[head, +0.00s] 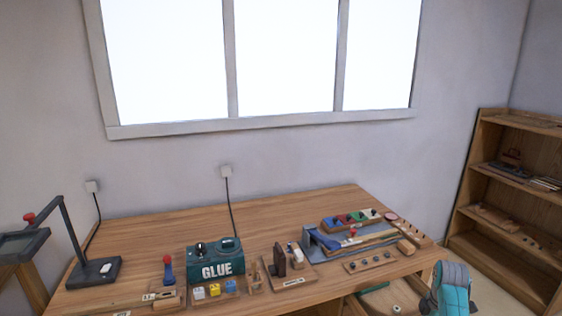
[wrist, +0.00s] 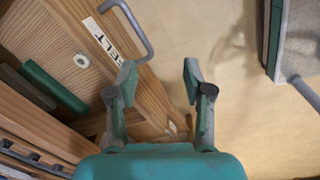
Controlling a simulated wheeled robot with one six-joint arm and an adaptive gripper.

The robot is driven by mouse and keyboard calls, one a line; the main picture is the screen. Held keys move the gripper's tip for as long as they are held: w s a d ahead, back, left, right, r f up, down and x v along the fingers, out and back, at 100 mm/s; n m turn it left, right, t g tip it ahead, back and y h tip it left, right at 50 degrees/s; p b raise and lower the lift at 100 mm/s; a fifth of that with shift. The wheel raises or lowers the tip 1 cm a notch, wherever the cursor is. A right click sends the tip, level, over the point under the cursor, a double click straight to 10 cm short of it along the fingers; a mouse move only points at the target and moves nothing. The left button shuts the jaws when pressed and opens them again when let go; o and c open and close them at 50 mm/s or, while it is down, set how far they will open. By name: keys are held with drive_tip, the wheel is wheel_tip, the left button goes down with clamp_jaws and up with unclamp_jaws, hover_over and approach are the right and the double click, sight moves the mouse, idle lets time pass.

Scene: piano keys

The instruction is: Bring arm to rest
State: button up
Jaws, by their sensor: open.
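My gripper (wrist: 158,82) shows in the wrist view with its two fingers spread apart and nothing between them. It hangs over the floor beside a wooden drawer front with a grey handle (wrist: 135,28) and a label reading "FELT" (wrist: 103,38). In the head view, a teal and grey part of my arm (head: 452,288) shows at the lower right, off the right front corner of the workbench. The fingertips cannot be made out in the head view.
The wooden workbench (head: 150,232) carries a teal glue pot (head: 216,262), a grey-blue jig (head: 350,240) and several small blocks. An open drawer (head: 390,300) sticks out at its front right. A shelf (head: 510,205) stands at the right.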

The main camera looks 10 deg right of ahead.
drive_tip(key=s+a+f+m+t+h, duration=0.1)
drive_tip(key=s+a+f+m+t, duration=0.15)
drive_tip(key=a+f, duration=0.5)
drive_tip(key=s+a+f+m+t, duration=0.1)
drive_tip(key=s+a+f, duration=0.3)
drive_tip(key=a+f, duration=0.35)
drive_tip(key=s+a+f+m+t, duration=0.3)
drive_tip(key=s+a, duration=0.8)
drive_tip(key=s+a+r+m+t, duration=0.2)
drive_tip(key=s+a+r, duration=0.25)
drive_tip(key=s, duration=0.35)
drive_tip(key=s+a+r+m+t, duration=0.2)
drive_tip(key=s+a+r, duration=0.2)
drive_tip(key=s+r, duration=0.25)
drive_tip(key=s+a+r+m+t, duration=0.1)
drive_tip(key=s+r+t, duration=0.1)
drive_tip(key=s+r, duration=0.3)
drive_tip(key=s+a+r+m+t+y, duration=0.1)
drive_tip(key=s+r, duration=0.5)
drive_tip(key=r, duration=0.6)
drive_tip(key=shift+a+r+m+t, duration=0.2)
drive_tip(key=shift+a+m+t, duration=0.15)
drive_tip(key=shift+a+m, duration=0.3)
